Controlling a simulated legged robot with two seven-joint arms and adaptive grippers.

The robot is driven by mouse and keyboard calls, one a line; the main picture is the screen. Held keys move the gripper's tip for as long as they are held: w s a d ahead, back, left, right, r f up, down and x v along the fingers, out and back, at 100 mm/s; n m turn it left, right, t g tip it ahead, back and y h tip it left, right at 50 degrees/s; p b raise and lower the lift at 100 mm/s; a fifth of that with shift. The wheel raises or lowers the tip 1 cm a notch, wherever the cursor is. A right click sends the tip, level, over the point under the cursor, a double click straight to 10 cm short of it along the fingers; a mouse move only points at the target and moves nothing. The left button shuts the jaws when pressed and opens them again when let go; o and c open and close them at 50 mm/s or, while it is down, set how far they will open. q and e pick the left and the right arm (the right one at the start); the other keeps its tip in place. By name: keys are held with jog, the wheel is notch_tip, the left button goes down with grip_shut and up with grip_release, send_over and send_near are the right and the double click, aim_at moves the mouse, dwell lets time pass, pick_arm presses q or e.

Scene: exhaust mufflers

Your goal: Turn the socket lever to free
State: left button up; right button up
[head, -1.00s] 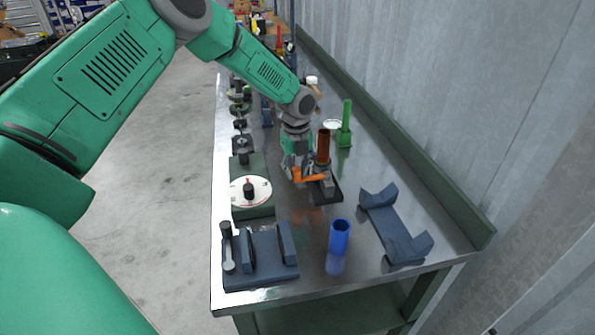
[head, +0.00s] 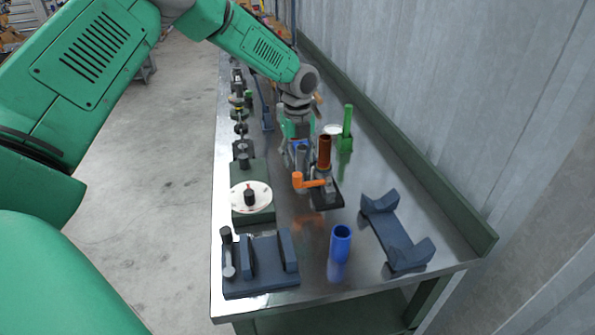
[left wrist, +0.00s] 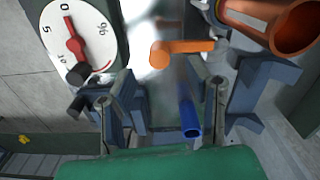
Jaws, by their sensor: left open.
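The socket (head: 326,193) is a dark block with an upright copper-brown tube (head: 324,150) in it. Its orange lever (head: 311,183) sticks out to the left at the block's near side, with a raised knob at its end. In the left wrist view the lever (left wrist: 184,47) lies beyond my fingers, with the tube (left wrist: 285,28) at upper right. My left gripper (head: 301,160) is just behind and left of the lever. Its fingers (left wrist: 160,95) are spread in the wrist view with nothing between them, and appear apart from the lever. My right gripper is not in view.
A dial fixture (head: 251,197) stands left of the socket. A blue clamp fixture (head: 260,264), a blue tube (head: 339,243) and a blue cradle (head: 394,233) are nearer the front edge. A green post (head: 346,130) stands behind. The wall bounds the bench on the right.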

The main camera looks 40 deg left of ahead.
pick_arm(q)
jog(key=shift+a+r, duration=0.15)
jog(key=shift+r, duration=1.25)
jog(key=shift+a+r, duration=0.1)
jog(key=shift+r, duration=1.25)
jog(key=shift+d, duration=0.1)
